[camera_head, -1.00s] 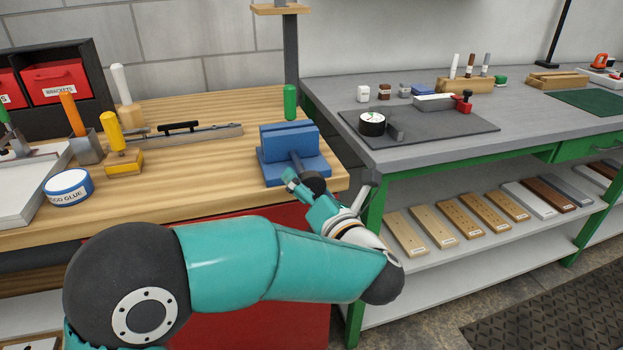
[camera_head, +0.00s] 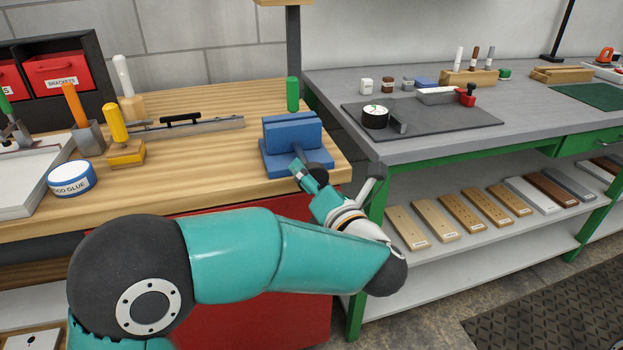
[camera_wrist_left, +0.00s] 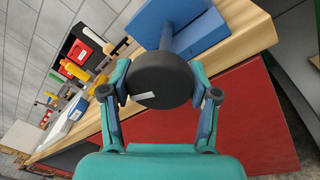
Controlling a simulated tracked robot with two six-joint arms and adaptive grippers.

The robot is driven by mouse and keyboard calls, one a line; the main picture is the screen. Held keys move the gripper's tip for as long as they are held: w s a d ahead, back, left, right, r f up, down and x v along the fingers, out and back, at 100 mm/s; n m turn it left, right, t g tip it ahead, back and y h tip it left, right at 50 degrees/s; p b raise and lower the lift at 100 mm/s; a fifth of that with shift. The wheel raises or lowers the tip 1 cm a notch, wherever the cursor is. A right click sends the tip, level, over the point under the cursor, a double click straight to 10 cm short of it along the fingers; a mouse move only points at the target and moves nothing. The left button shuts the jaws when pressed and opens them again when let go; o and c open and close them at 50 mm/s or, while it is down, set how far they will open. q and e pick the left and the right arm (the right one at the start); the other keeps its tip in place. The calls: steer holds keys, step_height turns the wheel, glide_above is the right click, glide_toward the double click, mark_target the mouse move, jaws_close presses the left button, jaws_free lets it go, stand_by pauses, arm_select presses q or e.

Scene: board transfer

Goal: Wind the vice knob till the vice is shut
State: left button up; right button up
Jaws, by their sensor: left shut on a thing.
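The blue vice (camera_head: 292,131) stands near the right front corner of the wooden bench. Its two jaws look close together, but I cannot tell the exact gap. A screw shaft runs from the vice toward me to a round black knob (camera_head: 318,176). My left gripper (camera_head: 312,180) is at the knob, partly hiding it. In the left wrist view the knob (camera_wrist_left: 160,82) sits between the two fingers, which are shut on it, with a pale mark on its face. The vice (camera_wrist_left: 206,38) shows behind it. My right gripper is in neither view.
On the wooden bench (camera_head: 215,180) stand a glue tub (camera_head: 71,181), a yellow-handled tool (camera_head: 122,143), a long metal plane (camera_head: 190,127) and a green handle (camera_head: 293,94). A grey workbench (camera_head: 440,145) with a dark mat adjoins at the right.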

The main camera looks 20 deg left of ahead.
arm_select(q)
steer(key=m+b, duration=0.1)
steer(key=m, duration=0.1)
steer(key=shift+f+m, duration=0.2)
steer(key=shift+m, duration=0.2)
steer(key=m+b, duration=0.1)
steer(key=m, duration=0.2)
steer(key=shift+m+t, duration=0.4)
steer(key=m, duration=0.4)
steer(key=shift+r+t, duration=0.1)
steer(key=shift+t, duration=0.3)
steer(key=shift+d+m+t+h, duration=0.1)
steer(key=shift+m+t+h, duration=0.2)
steer(key=shift+m, duration=2.2)
steer(key=o, duration=1)
steer(key=shift+o, duration=0.9)
steer(key=shift+r, duration=0.1)
